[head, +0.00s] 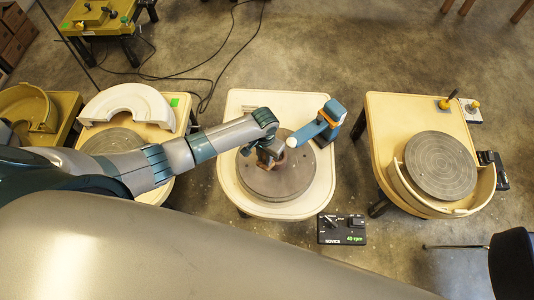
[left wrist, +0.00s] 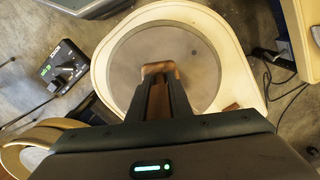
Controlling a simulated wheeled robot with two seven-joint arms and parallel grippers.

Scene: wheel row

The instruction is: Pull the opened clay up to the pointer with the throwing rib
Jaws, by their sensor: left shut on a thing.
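My left gripper (head: 270,153) reaches down over the middle wheel's grey disc (head: 262,183). It is shut on a brown piece, likely the throwing rib (left wrist: 158,68), which shows between the fingertips in the left wrist view. Brown clay (head: 299,160) shows in part beside and behind the gripper on the disc; its shape and height are mostly hidden. The pointer (head: 325,124), blue and orange with a white ball tip, stands at the disc's far right edge. Its ball is close to the gripper. I cannot tell whether the rib touches the clay. My right gripper is not in view.
A black control box (head: 342,229) reading 40 rpm lies in front of the wheel. Another wheel (head: 440,165) with a curved splash pan stands to the right. A white splash pan half (head: 128,108) lies on the left wheel's table. Black cables (head: 205,82) cross the floor.

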